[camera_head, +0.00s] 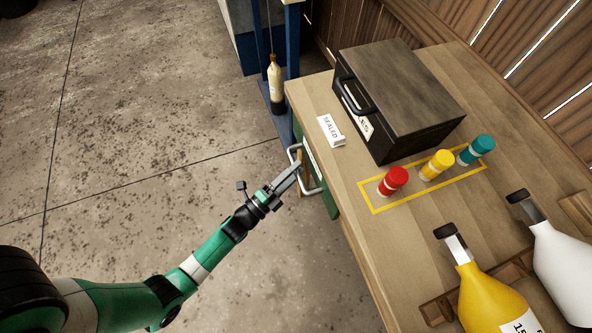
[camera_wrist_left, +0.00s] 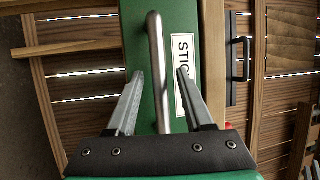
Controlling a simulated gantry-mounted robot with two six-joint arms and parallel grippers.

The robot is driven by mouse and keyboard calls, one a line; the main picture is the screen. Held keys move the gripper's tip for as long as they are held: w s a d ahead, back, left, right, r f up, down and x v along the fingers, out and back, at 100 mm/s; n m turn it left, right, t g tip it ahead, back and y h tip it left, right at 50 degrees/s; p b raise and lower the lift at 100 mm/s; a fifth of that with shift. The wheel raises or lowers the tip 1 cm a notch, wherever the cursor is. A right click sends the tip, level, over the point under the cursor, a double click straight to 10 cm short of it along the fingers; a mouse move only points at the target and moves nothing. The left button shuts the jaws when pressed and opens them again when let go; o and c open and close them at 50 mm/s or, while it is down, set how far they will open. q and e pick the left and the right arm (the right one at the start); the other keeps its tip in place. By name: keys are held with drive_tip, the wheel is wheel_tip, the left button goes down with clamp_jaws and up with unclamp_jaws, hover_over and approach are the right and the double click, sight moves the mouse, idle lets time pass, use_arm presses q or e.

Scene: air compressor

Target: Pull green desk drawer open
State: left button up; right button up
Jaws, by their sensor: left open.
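The green desk drawer (camera_head: 327,186) is in the side of the wooden desk in the head view. Its front fills the middle of the left wrist view (camera_wrist_left: 187,32), with a white label (camera_wrist_left: 184,75) partly hidden by a finger. A metal bar handle (camera_head: 304,168) stands out from the front, and it also shows in the left wrist view (camera_wrist_left: 157,60). My left gripper (camera_head: 294,172) is open at the handle. In the left wrist view its two fingers (camera_wrist_left: 158,75) lie on either side of the bar, with gaps visible. My right gripper is not in view.
Open concrete floor lies left of the desk.

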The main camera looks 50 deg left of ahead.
use_arm(q)
drive_tip(key=shift+w, duration=0.35)
drive_tip(key=shift+c, duration=0.2)
clamp_jaws()
idle(1.0)
